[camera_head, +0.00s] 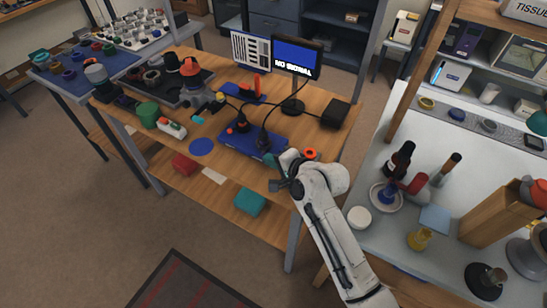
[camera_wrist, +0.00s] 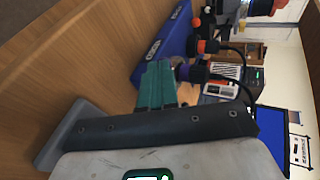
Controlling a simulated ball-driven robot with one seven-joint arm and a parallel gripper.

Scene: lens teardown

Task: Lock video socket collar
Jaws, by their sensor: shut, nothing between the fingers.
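A blue box (camera_head: 236,141) lies on the wooden bench, and it also shows in the wrist view (camera_wrist: 150,62). Dark plugs stand on it.
A monitor (camera_head: 297,57) with white text stands behind the box. A black box (camera_head: 335,113) and an orange ring (camera_head: 310,154) lie to the right. A teal block (camera_head: 250,201) and a red block (camera_head: 184,165) lie near the front edge. A white table (camera_head: 386,150) is on the right.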

